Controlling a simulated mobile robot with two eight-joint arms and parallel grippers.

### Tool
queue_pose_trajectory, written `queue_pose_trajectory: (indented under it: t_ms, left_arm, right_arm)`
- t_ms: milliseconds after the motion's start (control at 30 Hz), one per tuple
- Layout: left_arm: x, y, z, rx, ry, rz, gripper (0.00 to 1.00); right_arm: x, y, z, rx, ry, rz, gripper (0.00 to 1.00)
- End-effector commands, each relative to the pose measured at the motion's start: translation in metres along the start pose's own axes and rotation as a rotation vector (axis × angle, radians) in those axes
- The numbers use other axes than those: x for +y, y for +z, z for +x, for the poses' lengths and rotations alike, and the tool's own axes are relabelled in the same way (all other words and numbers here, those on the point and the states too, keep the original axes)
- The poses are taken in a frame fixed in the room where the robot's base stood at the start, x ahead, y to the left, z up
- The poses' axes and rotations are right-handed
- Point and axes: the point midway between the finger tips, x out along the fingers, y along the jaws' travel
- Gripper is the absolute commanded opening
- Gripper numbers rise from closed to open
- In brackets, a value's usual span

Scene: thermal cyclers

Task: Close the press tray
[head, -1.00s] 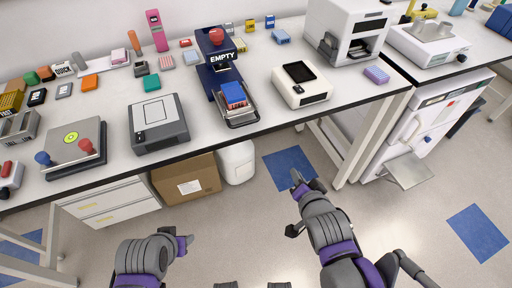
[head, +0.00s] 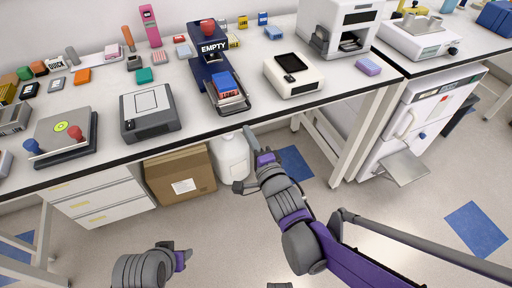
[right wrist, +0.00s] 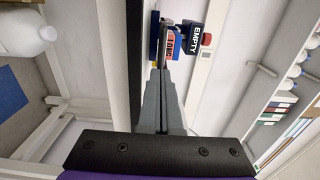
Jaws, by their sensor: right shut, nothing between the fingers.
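The navy press (head: 207,68) stands on the bench with a red knob on top and an "EMPTY" label. Its metal tray (head: 236,108) sticks out at the front, toward the bench edge, and carries a blue and red box (head: 227,83). The press (right wrist: 190,38) and box (right wrist: 173,45) also show in the right wrist view, past my fingertips. My right gripper (head: 247,133) is shut and empty, in front of the bench edge and just below the tray in the picture; its fingers (right wrist: 165,72) point toward the press. My left gripper (head: 187,252) is low, away from the bench; its jaw state is unclear.
A grey flat device (head: 150,112) stands left of the press and a white device with a dark screen (head: 293,76) right of it. A cardboard box (head: 180,174) and a white jug (head: 231,158) are under the bench. The floor in front is clear.

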Motion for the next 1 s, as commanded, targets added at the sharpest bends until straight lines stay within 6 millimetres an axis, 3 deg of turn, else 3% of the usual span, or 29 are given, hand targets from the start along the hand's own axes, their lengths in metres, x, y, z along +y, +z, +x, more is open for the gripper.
queue_pose_trajectory:
  t_ms: [100, 300, 833, 1000]
  left_arm:
    - [0.000, 0.000, 0.001, 0.000, 0.000, 0.000, 0.50]
    - [0.000, 0.000, 0.001, 0.000, 0.000, 0.000, 0.50]
    - [0.000, 0.001, 0.001, 0.000, 0.000, 0.000, 0.50]
    - [0.000, 0.003, 0.008, -0.003, 0.000, 0.000, 0.50]
  right_arm:
    - [0.000, 0.000, 0.025, 0.000, 0.000, 0.000, 0.00]
    - [0.000, 0.000, 0.051, 0.000, 0.001, 0.000, 0.00]
    - [0.000, 0.000, 0.062, 0.000, 0.001, -0.001, 0.00]
    - [0.002, 0.000, 0.093, 0.000, 0.001, 0.000, 0.00]
